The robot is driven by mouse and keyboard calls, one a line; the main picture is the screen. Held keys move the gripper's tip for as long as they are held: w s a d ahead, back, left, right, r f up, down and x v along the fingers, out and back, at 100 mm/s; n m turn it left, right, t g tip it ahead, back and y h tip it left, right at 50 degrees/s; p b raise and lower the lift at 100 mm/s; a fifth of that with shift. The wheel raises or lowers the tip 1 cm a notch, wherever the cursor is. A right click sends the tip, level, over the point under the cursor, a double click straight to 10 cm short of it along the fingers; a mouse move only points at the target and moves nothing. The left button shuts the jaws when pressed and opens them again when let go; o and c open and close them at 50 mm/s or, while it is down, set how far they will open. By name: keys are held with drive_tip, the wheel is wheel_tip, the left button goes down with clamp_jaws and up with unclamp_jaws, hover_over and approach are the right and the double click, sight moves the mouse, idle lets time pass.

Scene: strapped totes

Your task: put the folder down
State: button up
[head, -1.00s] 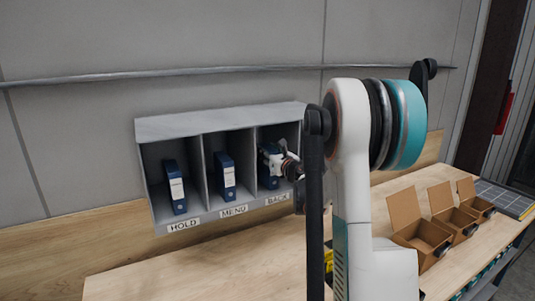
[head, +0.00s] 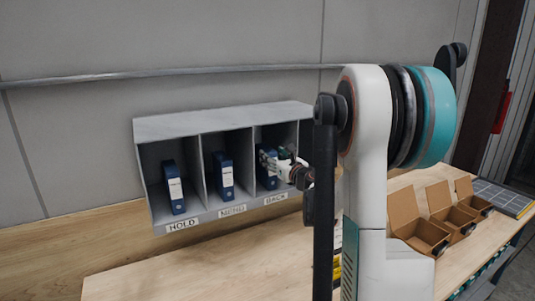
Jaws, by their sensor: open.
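Three blue folders with white spine labels stand upright in a grey three-bay rack. One folder (head: 174,189) is in the HOLD bay and one (head: 223,177) is in the MEND bay. The third folder (head: 264,172) stands in the BACK bay, partly hidden by my gripper. My gripper (head: 271,160) is open at the front of the BACK bay, close to that folder's right side. I cannot tell whether its fingers touch the folder. The rack (head: 222,117) has a label strip under each bay.
Several open cardboard boxes (head: 423,237) sit at the right, beside a dark gridded mat (head: 502,197). The bench in front of the rack is clear. My arm hides part of the middle.

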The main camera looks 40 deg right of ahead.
drive_tip(key=v, duration=0.6)
drive_tip(key=shift+s, duration=0.2)
drive_tip(key=shift+w, duration=0.1)
idle(1.1)
